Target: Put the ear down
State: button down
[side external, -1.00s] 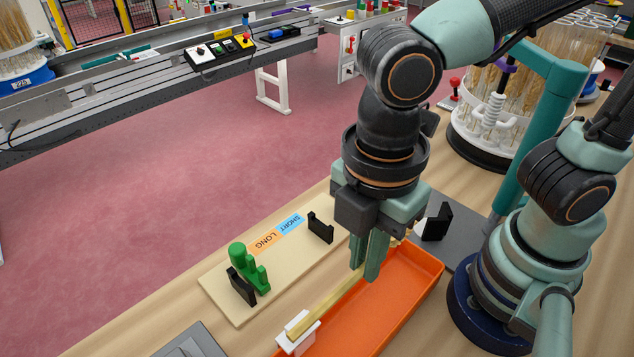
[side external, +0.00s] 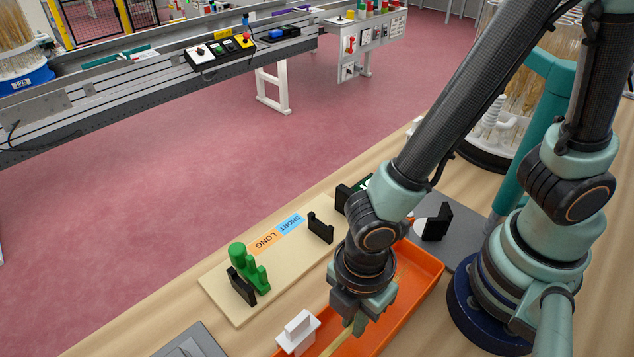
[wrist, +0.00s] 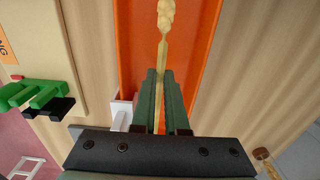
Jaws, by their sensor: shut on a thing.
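My gripper (side external: 353,326) points down over the orange tray (side external: 428,262) and is shut on the stem of the wheat ear. A pale length of the ear (side external: 332,345) shows beside the fingers in the side view. In the wrist view, the stem runs between the green fingertips (wrist: 160,75), and the ear's thicker yellow head (wrist: 165,15) points to the top, above the orange floor. I cannot tell whether the ear touches the tray floor.
A white block (side external: 298,332) stands at the tray's near-left end, close to my gripper. Left of the tray lies a beige board (side external: 225,285) with LONG and SHORT labels, black brackets (side external: 320,228) and a green piece (side external: 246,262). A grey plate (side external: 190,345) lies at the lower left.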

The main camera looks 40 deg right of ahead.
jog(key=shift+f, duration=1.05)
jog(key=c, duration=0.9)
grip_release()
jog(key=shift+f, duration=0.1)
jog(key=shift+c, duration=0.2)
notch_tip(320, 180, up, 12)
jog(key=w+d+r+m+t, duration=0.2)
jog(key=w+d+r+m, duration=0.4)
jog(key=d+m, duration=0.3)
jog(key=w+d+r+m+t, duration=0.3)
jog(key=w+d+r+m, duration=0.3)
jog(key=d+m, duration=0.3)
jog(key=w+d, duration=0.1)
jog(key=d, duration=0.2)
jog(key=shift+w+d+t, duration=0.25)
jog(key=shift+t, duration=0.05)
